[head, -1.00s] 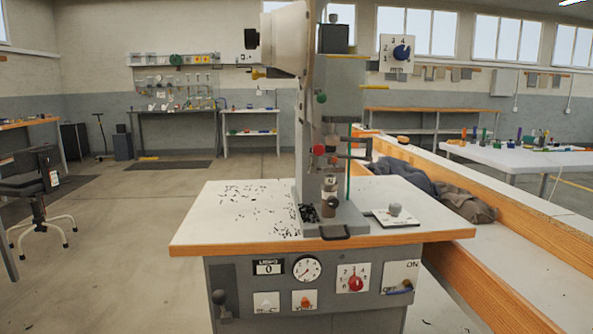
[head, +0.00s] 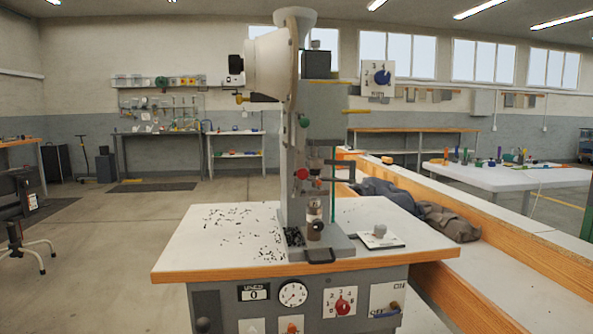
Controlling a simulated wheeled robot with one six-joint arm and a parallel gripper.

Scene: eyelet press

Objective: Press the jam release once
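The eyelet press (head: 325,120) stands upright on a white-topped bench in the middle of the head view. No label I can read marks the jam release. Candidates are a red round knob (head: 302,174) and a green round knob (head: 304,121) on the column's left side. An orange button (head: 292,327) on a white plate sits low on the front panel, cut by the bottom edge. A grey knob (head: 380,230) stands on a white plate on the bench top, right of the press base. My gripper is not in view.
Black scraps (head: 265,245) lie on the bench top (head: 200,260) left of the press. The front panel carries a counter reading 0, a gauge (head: 293,293), a red dial (head: 342,307) and an ON switch plate. A wood-edged ledge with dark cloth (head: 420,208) runs along the right. Floor at left is open.

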